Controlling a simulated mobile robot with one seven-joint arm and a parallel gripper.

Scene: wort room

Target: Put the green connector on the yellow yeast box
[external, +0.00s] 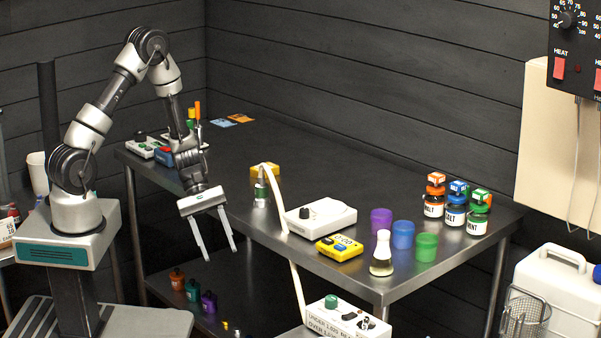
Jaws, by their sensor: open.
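The steel table (300,160) also bears a white device (320,216), a yellow meter (340,247), a flask (382,253), coloured cups (403,234) and labelled jars (455,207). Small bottles (193,290) stand on the lower shelf. The table's back middle is clear.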

